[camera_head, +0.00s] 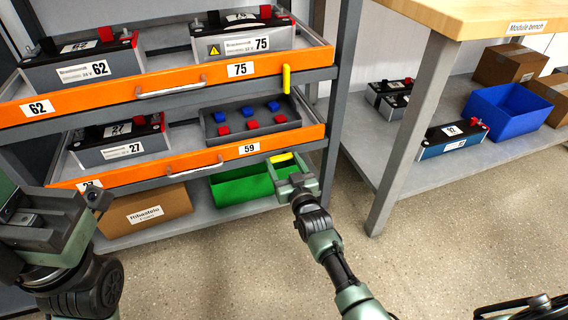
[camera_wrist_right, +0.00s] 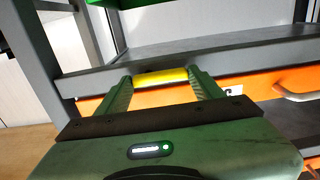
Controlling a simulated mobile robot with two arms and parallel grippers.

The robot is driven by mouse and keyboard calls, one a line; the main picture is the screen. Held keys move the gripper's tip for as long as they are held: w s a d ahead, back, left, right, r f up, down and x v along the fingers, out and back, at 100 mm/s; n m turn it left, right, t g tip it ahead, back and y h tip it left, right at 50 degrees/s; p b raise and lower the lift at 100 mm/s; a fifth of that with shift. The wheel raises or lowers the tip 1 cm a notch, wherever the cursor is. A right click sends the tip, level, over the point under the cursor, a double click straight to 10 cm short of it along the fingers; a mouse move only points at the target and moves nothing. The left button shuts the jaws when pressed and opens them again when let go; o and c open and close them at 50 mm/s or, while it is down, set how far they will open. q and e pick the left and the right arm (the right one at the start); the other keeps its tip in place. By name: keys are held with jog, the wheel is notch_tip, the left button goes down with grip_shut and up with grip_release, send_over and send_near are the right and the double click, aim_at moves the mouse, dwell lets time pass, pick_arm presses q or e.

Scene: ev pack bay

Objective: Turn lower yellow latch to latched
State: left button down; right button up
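The lower yellow latch (camera_head: 281,157) lies nearly level at the right end of the lower orange drawer front (camera_head: 205,157). In the right wrist view the yellow latch (camera_wrist_right: 160,77) spans the gap between my fingertips. My right gripper (camera_head: 292,178) is at this latch with its fingers apart (camera_wrist_right: 162,88); I cannot tell whether they touch it. The upper yellow latch (camera_head: 286,79) stands upright at the right end of the upper drawer front. My left arm's end (camera_head: 45,225) is at the left edge; its fingers do not show clearly.
The rack post (camera_head: 336,95) stands just right of the latches. A green bin (camera_head: 240,190) and a cardboard box (camera_head: 146,211) sit on the shelf below. A wooden bench (camera_head: 480,15) with a blue bin (camera_head: 507,112) under it stands at right. Open floor (camera_head: 440,240) lies in front.

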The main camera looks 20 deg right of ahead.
jog(key=c, duration=0.3)
